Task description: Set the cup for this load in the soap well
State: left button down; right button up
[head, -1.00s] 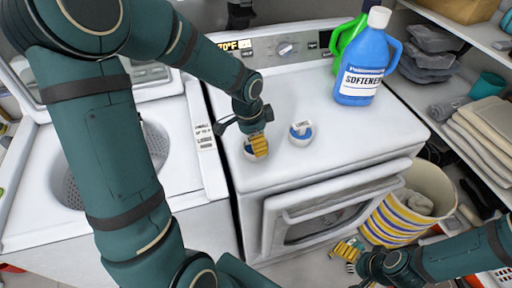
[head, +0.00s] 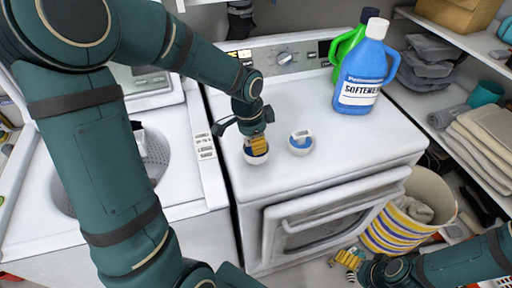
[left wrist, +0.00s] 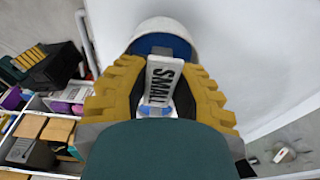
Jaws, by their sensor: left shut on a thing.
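My left gripper (head: 256,142) is shut on the upright tab of a small white cup with a blue inside (head: 256,157), over the front left of the white dryer top (head: 335,150). In the left wrist view the tab (left wrist: 160,84) reads SMALL and stands between the yellow finger pads. I cannot tell whether this cup touches the surface. A second similar cup (head: 300,143) stands just right of it; its lettering is too small to read. The open washer (head: 190,182) is at left, with its drum partly behind my left arm. I cannot make out the soap well. My right gripper (head: 348,259) is low at right.
A blue softener bottle (head: 362,75) and a green bottle (head: 346,45) stand at the dryer's back right. A striped basket (head: 405,222) stands right of the dryer, beside shelves with folded towels (head: 485,135). A printed label (head: 204,146) is on the washer's right edge.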

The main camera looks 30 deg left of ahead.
pick_arm(q)
notch_tip(320, 180, up, 7)
jog(key=shift+r+p, duration=0.1)
jog(key=shift+p, duration=0.4)
jog(key=a+f+n+y+b, duration=0.1)
jog(key=a+f+n, duration=0.3)
jog(key=a, duration=1.1)
jog(key=a+f+n+b, duration=0.2)
jog(key=a+n, duration=0.4)
jog(key=a, duration=0.8)
jog(key=s+a+f+n+y+b, duration=0.1)
jog(key=s+a+f+n, duration=0.25)
jog(key=s+a, duration=0.75)
jog(key=s+a+f+n+b, duration=0.15)
jog(key=s+a+n, duration=0.35)
jog(key=s+a, duration=0.6)
jog(key=shift+m+y, duration=0.25)
jog(key=shift+y, duration=0.05)
jog(key=f, duration=0.3)
jog(key=w+a+f, duration=0.1)
jog(key=f, duration=0.2)
jog(key=w+a+f+b, duration=0.1)
jog(key=f, duration=0.2)
jog(key=shift+w+a+f, duration=0.15)
jog(key=shift+f, duration=0.05)
